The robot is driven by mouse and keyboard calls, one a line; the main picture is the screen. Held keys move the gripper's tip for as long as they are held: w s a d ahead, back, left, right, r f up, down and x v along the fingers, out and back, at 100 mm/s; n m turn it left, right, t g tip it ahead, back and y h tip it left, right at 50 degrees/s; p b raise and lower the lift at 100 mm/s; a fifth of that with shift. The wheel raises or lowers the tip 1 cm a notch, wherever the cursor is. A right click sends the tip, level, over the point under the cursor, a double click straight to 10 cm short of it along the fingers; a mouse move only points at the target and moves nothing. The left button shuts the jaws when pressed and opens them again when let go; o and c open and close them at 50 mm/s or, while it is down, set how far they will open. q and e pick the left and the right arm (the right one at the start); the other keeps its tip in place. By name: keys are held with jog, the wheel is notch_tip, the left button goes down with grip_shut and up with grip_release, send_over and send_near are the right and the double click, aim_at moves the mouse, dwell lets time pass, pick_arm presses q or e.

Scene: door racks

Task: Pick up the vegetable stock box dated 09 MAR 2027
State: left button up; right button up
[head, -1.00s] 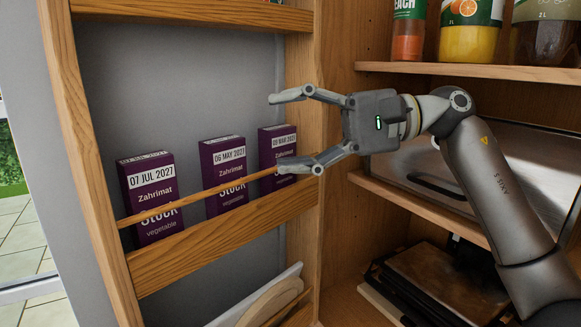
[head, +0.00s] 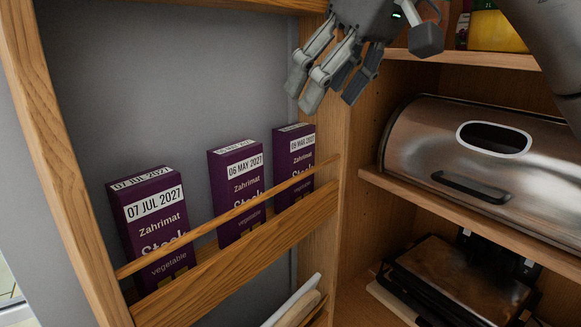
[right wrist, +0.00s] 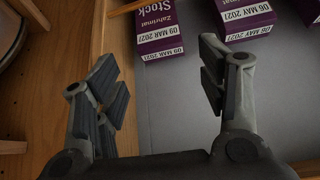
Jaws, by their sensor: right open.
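The vegetable stock box dated 09 MAR 2027 (head: 294,163) is purple and stands upright, the rightmost of three in the door rack (head: 236,252). It also shows at the top of the right wrist view (right wrist: 161,27). The 06 MAY 2027 box (head: 237,190) stands to its left, and the 07 JUL 2027 box (head: 152,226) further left. The rack's rail crosses in front of their lower parts. My right gripper (head: 333,92) is open and empty, above the 09 MAR box and apart from it, fingers pointing down. My left gripper is out of view.
A wooden rail (head: 230,218) runs across the rack front. The cabinet to the right holds a metal bread bin (head: 440,130) on a shelf and a dark appliance (head: 460,279) below. The grey door panel above the boxes is clear.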

aim_at(299, 128)
jog(key=x, duration=0.3)
jog(key=shift+a+r, duration=0.1)
jog(key=shift+a, duration=0.05)
jog(key=shift+p+x, duration=0.5)
jog(key=shift+x, duration=0.65)
jog(key=p+x, duration=0.1)
jog(key=x, duration=0.2)
jog(key=shift+w, duration=0.15)
jog(key=shift+w+a+f, duration=0.1)
jog(key=shift+w+f, duration=0.05)
jog(key=shift+f, duration=0.15)
jog(key=c, duration=1.2)
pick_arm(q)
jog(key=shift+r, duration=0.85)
pick_arm(e)
jog(key=shift+c, duration=0.2)
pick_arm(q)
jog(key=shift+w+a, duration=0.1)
pick_arm(e)
jog(key=shift+r, duration=0.15)
